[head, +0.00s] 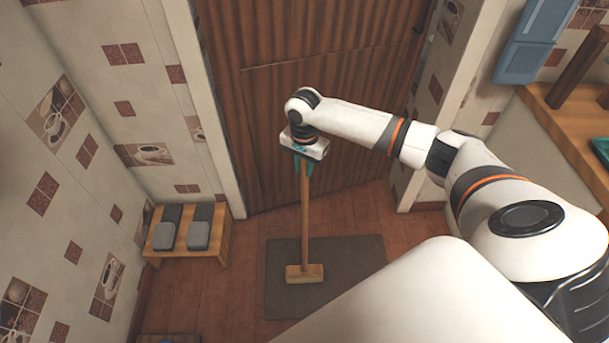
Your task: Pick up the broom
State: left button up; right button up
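The broom has a long thin wooden handle (304,215) and a block-shaped wooden head (304,273). It hangs or stands nearly upright, with its head at the bottom in front of a dark mat. I cannot tell whether the head touches the mat. My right gripper (304,164) is at the upper end of the visible handle, with its teal fingers shut around it. The top of the handle is hidden by the gripper and wrist. My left gripper is not in view.
The dark mat (350,262) lies on the wooden floor before a brown door (260,110). A low wooden bench (222,240) with grey slippers (198,235) stands at the left wall. A wooden counter (560,125) is at the right. Floor around the mat is clear.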

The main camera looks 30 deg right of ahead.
grip_shut()
dwell(1.2)
